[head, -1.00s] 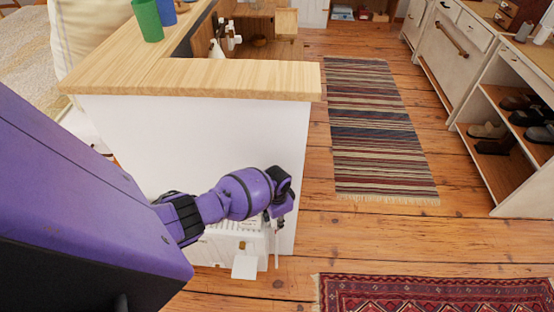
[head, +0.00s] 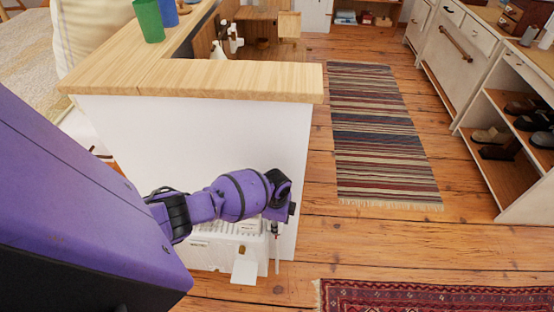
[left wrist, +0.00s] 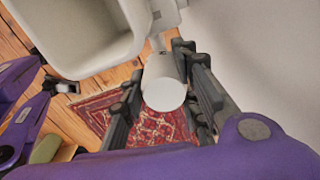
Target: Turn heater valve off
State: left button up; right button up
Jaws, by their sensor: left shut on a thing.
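A small white heater (head: 215,250) stands low against the white panel, partly hidden behind my left arm. The valve (left wrist: 164,85) shows in the left wrist view as a white cylindrical knob. My left gripper (left wrist: 164,68) has its two dark fingers on either side of this knob and is shut on it. In the head view my left gripper (head: 278,218) is at the right end of the heater; its fingers are mostly hidden by the wrist.
A wooden counter top (head: 200,80) overhangs the white panel (head: 200,140) above my left arm. A green cup (head: 148,20) stands on it. A striped runner (head: 382,135) and a red patterned rug (head: 430,296) lie on the open wooden floor. A shoe shelf (head: 505,170) is at right.

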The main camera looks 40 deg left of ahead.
pick_arm(q)
jog(key=shift+s+d+f, duration=0.15)
jog(key=shift+s+d, duration=0.1)
jog(key=shift+d, duration=0.1)
jog(key=o, duration=1)
jog(key=shift+o, duration=0.2)
jog(key=shift+w+a, duration=0.1)
jog(key=shift+a, duration=0.05)
jog(key=shift+r, duration=0.3)
notch_tip(320, 180, up, 12)
jog(key=shift+f, duration=0.2)
